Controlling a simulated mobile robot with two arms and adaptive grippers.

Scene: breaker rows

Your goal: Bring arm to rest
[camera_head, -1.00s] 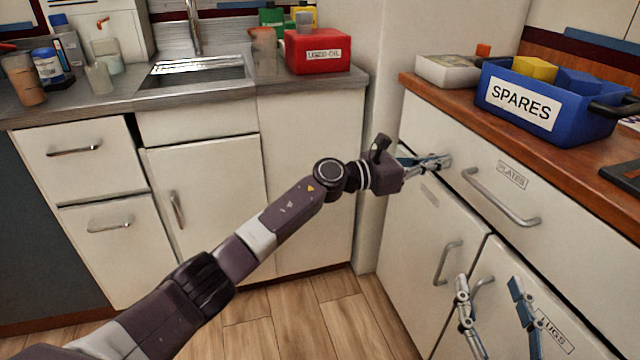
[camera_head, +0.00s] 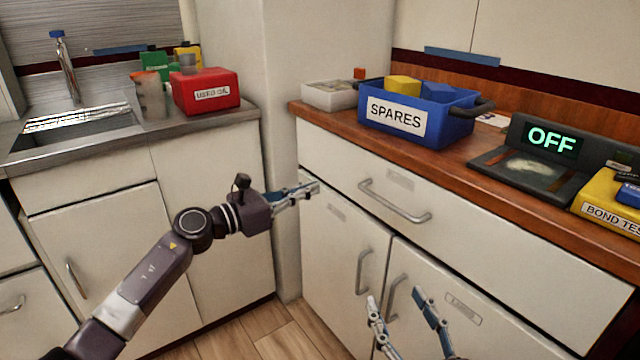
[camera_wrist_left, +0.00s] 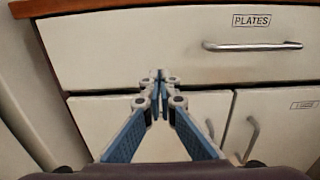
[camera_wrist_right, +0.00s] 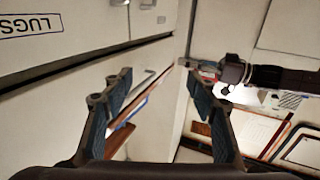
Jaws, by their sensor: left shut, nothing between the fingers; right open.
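My left gripper (camera_head: 314,188) is shut and empty, in front of the wooden-topped cabinet, just left of the top drawer's handle. My left arm (camera_head: 155,275) reaches in from the lower left, outstretched. My right gripper (camera_head: 395,297) is open and empty, in front of the lower doors at the bottom of the head view. Its spread fingers (camera_wrist_right: 160,82) also show in the right wrist view.
The drawer handle (camera_head: 395,203) and door handles (camera_head: 361,272) stick out near both grippers. The worktop holds a blue SPARES bin (camera_head: 440,125), a device reading OFF (camera_head: 548,140) and a yellow bond tester (camera_head: 605,205). A red used-oil box (camera_head: 205,92) stands by the sink (camera_head: 75,135).

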